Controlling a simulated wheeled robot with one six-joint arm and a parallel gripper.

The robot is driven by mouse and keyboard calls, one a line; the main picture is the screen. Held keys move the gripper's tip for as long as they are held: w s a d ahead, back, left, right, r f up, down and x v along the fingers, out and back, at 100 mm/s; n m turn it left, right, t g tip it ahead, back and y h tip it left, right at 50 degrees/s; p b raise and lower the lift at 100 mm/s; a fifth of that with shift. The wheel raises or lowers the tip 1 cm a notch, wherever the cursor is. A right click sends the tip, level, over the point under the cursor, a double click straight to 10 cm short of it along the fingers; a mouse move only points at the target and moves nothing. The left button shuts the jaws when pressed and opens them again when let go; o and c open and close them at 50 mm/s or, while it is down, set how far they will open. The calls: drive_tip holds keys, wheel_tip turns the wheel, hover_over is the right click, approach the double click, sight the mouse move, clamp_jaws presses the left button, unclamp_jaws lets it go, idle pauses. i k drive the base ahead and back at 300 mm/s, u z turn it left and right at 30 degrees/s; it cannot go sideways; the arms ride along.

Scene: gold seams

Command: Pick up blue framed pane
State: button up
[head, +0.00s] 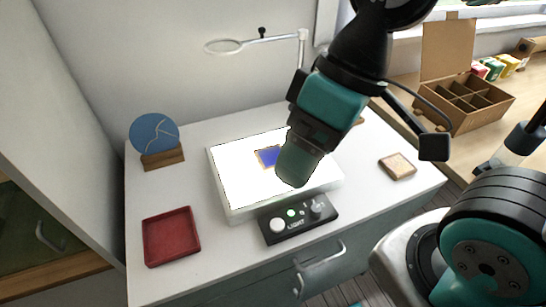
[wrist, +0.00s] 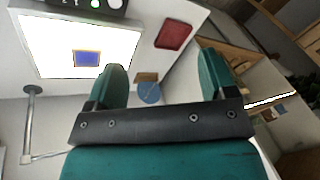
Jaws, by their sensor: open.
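The blue framed pane (head: 268,157) lies flat on the lit white light box (head: 235,188), near its middle. It is a small blue rectangle with a thin tan frame, and my arm stands close to its right in the head view. In the wrist view the pane (wrist: 87,58) sits on the bright panel, left of my fingers. My gripper (wrist: 165,75) is open, with nothing between its two teal fingers. In the head view my gripper (head: 294,172) hangs over the right part of the light box, apart from the pane.
A black control box (head: 299,218) sits at the light box's front. A red tray (head: 171,236) is at front left, a blue disc (head: 154,133) on a wooden stand at back left. A ring lamp (head: 224,46) stands behind. A tan square block (head: 397,166) lies right.

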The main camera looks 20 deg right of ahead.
sight(266, 157)
drive_tip(key=z, duration=0.1)
drive_tip(key=k, duration=1.05)
drive_tip(key=u, duration=0.7)
drive_tip(key=i, duration=1.2)
drive_tip(key=z, duration=0.6)
